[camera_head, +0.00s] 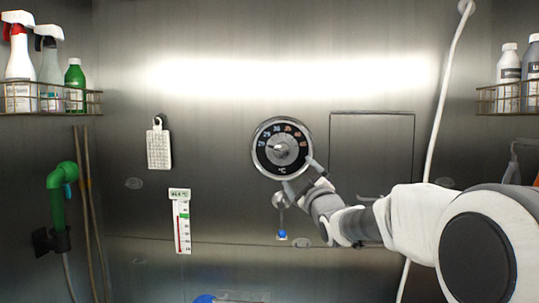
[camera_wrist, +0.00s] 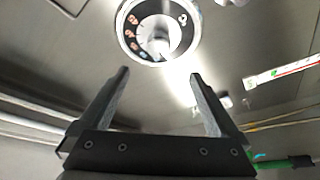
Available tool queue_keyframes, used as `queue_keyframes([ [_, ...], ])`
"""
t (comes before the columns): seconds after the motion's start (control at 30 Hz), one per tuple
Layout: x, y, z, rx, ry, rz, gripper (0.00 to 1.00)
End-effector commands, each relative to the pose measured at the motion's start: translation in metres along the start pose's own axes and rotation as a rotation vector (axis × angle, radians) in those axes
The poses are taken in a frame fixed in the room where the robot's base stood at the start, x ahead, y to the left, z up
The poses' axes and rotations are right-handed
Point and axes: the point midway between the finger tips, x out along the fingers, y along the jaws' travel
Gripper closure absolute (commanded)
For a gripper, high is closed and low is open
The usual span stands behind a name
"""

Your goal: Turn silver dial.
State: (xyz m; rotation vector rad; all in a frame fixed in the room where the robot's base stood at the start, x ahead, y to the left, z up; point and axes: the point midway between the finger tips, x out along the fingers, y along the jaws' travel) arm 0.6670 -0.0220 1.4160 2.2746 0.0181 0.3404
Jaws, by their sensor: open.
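The silver dial (camera_head: 282,148) is a round knob with a black numbered face and a bright rim, mounted on the steel wall in the middle of the head view. It also shows at the top of the wrist view (camera_wrist: 158,32), with its knob at the centre. My gripper (camera_head: 301,176) is at the lower right edge of the dial in the head view. In the wrist view its two fingers (camera_wrist: 158,76) are spread apart with nothing between them, and the dial lies beyond the fingertips. Whether a finger touches the rim cannot be told.
A small lever with a blue tip (camera_head: 282,236) sits below the dial. A thermometer strip (camera_head: 181,222) and a white brush-like pad (camera_head: 158,149) are to the left. A panel (camera_head: 372,152) and a white hose (camera_head: 443,105) are to the right. Wire racks with bottles flank both sides.

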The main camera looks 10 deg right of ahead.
Motion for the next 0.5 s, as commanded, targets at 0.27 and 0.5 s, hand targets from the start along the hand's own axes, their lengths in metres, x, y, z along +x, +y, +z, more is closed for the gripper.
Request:
queue_keyframes([
  [0.27, 0.020, 0.003, 0.000, -0.009, 0.016, 0.013, 0.03],
  [0.5, 0.059, 0.004, -0.001, -0.006, 0.016, 0.012, 0.03],
])
